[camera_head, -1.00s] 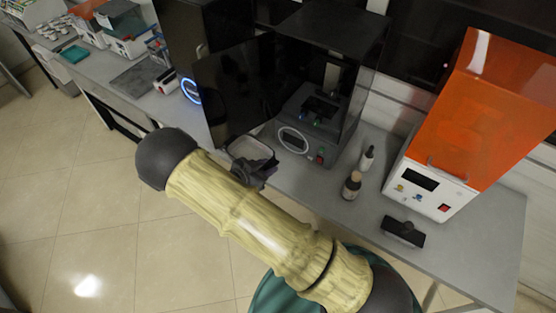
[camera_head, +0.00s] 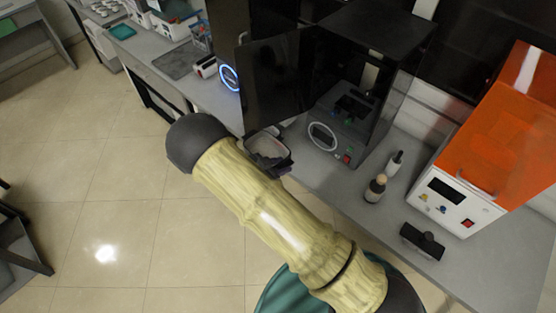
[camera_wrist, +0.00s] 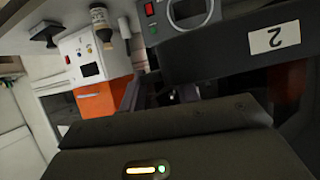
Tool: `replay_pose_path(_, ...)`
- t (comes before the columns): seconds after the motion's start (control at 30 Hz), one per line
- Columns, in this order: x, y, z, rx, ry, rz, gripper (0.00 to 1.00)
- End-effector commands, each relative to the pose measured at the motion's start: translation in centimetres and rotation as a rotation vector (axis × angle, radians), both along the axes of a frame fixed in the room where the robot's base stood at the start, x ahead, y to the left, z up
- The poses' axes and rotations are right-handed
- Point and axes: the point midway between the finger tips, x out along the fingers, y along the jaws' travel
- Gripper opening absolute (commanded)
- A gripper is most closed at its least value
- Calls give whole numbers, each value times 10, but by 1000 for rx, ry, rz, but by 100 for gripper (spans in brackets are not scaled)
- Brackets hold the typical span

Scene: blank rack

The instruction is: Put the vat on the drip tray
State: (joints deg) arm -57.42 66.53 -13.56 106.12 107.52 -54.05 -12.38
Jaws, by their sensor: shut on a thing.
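The vat (camera_head: 268,146) is a shallow dark-rimmed container with a grey inside. In the head view it is held in front of the black printer's open door, above the bench's front edge. My gripper (camera_head: 284,168) is shut on its near side, partly hidden behind my arm. In the wrist view my gripper's dark body fills the foreground, and its hold on the vat is not clear. A flat dark grey tray (camera_head: 174,61), which looks like the drip tray, lies bare on the bench at the upper left, well away from the vat.
The black printer (camera_head: 340,128) stands open behind the vat. Two small bottles (camera_head: 376,188), (camera_head: 394,164) and a black tool (camera_head: 422,241) sit to the right, beside the orange-covered machine (camera_head: 486,140). Open floor is at left.

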Motion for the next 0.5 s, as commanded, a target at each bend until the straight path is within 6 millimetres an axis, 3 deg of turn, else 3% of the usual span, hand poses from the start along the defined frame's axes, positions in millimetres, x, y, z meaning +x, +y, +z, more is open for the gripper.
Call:
replay_pose_path(0.17, 9, -22, -4, -2, 1, 17, 0)
replay_pose_path(0.5, 38, -90, -23, -3, 2, 162, 0)
